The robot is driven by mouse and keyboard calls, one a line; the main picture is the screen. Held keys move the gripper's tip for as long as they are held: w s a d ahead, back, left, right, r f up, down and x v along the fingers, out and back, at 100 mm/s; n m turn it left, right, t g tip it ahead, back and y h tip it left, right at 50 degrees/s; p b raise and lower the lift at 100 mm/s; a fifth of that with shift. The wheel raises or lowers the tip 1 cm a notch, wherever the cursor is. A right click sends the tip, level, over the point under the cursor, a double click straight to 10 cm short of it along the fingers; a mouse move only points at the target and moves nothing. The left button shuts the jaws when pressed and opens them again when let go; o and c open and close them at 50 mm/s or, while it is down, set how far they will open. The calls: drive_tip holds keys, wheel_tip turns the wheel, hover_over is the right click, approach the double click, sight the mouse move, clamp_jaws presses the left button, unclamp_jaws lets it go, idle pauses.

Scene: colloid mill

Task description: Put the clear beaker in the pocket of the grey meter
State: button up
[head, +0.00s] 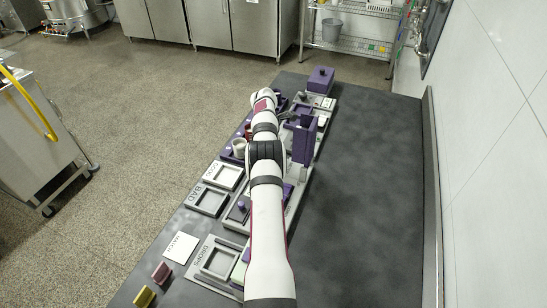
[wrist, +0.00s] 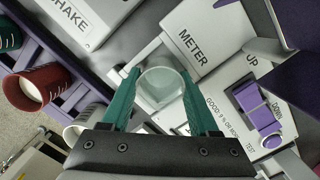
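The clear beaker (wrist: 162,86) is between the two teal fingers of my gripper (wrist: 160,80) in the wrist view, and the fingers meet its sides. The grey meter (wrist: 205,42), lettered METER, lies around and beyond it. The beaker appears over a recessed square area of the meter, next to the lettering. I cannot tell whether its base rests in the pocket or hangs above it. In the head view my arm covers most of this spot, and I cannot make out the beaker.
A purple lever (wrist: 258,112) sits between UP and DOWN marks. A purple rack at left holds a red cup (wrist: 35,88) and other cups. A SHAKE plate (wrist: 75,18) is at upper left. A tall purple block (head: 304,140) stands right of my arm. The bench's right side (head: 365,190) is clear.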

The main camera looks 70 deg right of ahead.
drive_tip(key=shift+f, duration=0.1)
wheel_tip(320, 180, up, 12)
drive_tip(key=a+r, duration=0.1)
drive_tip(key=w+a+r+m, duration=0.1)
drive_tip(key=w+a+r, duration=0.3)
drive_tip(key=a, duration=0.3)
drive_tip(key=w+a+r+m+t, duration=0.1)
drive_tip(key=w+a+r+m, duration=0.15)
drive_tip(key=w+a, duration=0.4)
drive_tip(key=w+a+r+m, duration=0.1)
drive_tip(key=w+a+r, duration=0.25)
drive_tip(key=a, duration=0.55)
drive_tip(key=s+a+r+m+y, duration=0.1)
drive_tip(key=s+a+r+m, duration=0.15)
drive_tip(key=a, duration=0.85)
drive_tip(key=s+a+r+m+y, duration=0.15)
drive_tip(key=s+a, duration=0.25)
drive_tip(key=a, duration=0.7)
drive_tip(key=s+a+f+m, duration=0.3)
drive_tip(key=s+a, duration=0.3)
drive_tip(key=s, duration=0.2)
drive_tip(key=s+a+f+m, duration=0.3)
drive_tip(key=s+a+f, duration=0.1)
drive_tip(key=s+a, duration=0.2)
drive_tip(key=shift+s+a, duration=0.25)
drive_tip(key=shift+s, duration=0.65)
